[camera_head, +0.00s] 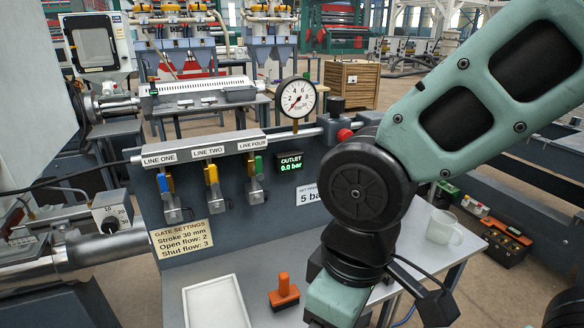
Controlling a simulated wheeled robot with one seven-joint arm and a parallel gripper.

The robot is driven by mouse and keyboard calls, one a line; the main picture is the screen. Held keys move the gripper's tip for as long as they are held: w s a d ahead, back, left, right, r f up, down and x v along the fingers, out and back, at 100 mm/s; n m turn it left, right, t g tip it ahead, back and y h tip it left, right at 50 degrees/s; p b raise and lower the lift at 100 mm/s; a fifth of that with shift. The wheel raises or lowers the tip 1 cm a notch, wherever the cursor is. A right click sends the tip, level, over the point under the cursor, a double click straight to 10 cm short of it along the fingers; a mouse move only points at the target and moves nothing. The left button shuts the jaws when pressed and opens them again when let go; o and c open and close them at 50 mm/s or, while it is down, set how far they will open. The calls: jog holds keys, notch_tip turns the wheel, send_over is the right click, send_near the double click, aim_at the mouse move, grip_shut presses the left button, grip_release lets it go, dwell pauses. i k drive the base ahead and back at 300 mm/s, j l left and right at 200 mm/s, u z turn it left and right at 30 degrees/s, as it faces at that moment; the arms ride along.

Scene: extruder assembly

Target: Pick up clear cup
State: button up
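A clear cup (440,228) with a handle on its right side stands upright on the grey bench top (405,262), near its right edge. The cup is just to the right of my arm's dark joint. My green arm comes in from the upper right and covers the middle of the bench.
A white tray (216,306) and an orange-handled tool (284,290) lie on the bench to the left of my arm. A dark panel (290,225) with levers and a pressure gauge (297,97) rises behind. A toolbox (505,242) is on the floor at right.

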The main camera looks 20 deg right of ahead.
aim_at(442, 225)
jog(key=i+z, duration=0.1)
jog(key=z, duration=0.3)
jog(key=j+z, duration=0.15)
jog(key=z, duration=0.3)
jog(key=i+j+z, duration=0.1)
jog(key=z, duration=0.3)
jog(key=i+j+z, duration=0.1)
jog(key=z, duration=0.35)
jog(key=i+j, duration=0.1)
jog(key=j, duration=0.5)
